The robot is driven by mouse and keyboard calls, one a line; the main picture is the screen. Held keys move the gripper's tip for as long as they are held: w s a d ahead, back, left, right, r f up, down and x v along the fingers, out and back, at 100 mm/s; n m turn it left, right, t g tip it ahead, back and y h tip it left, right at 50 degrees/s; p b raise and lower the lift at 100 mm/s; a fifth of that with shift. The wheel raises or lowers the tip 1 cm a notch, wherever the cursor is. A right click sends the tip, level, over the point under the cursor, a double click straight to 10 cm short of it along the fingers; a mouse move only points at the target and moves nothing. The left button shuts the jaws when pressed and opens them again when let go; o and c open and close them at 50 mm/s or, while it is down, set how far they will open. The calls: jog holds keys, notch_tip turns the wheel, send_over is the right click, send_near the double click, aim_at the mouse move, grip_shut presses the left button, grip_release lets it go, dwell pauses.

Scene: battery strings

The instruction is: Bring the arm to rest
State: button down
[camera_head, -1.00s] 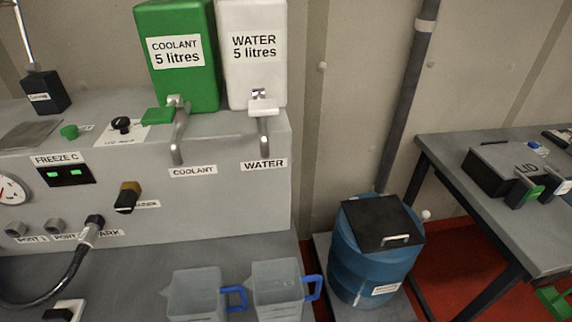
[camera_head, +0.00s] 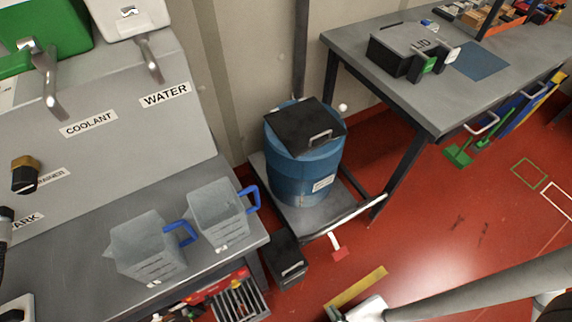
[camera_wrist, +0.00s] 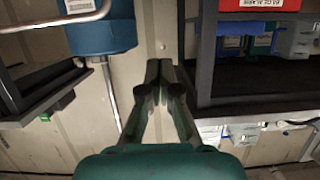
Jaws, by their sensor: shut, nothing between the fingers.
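My gripper (camera_wrist: 160,80) shows in the wrist view with its two dark fingers together, shut and empty. It points towards a beige wall and touches nothing that I can see. A pale grey link of my arm (camera_head: 480,290) crosses the lower right of the head view, above the red floor. The gripper's fingers cannot be made out in the head view.
A blue drum (camera_head: 290,171) with a black lid stands on a low platform by the wall. A grey table (camera_head: 380,45) at right carries a black box (camera_head: 405,55). Two clear jugs (camera_head: 150,248) (camera_head: 218,214) stand on the left bench. Red floor (camera_head: 440,215) is open between.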

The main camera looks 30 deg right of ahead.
notch_tip(320, 180, up, 25)
jog(key=s, duration=0.1)
jog(key=shift+r, duration=0.15)
jog(key=shift+s+d, duration=0.1)
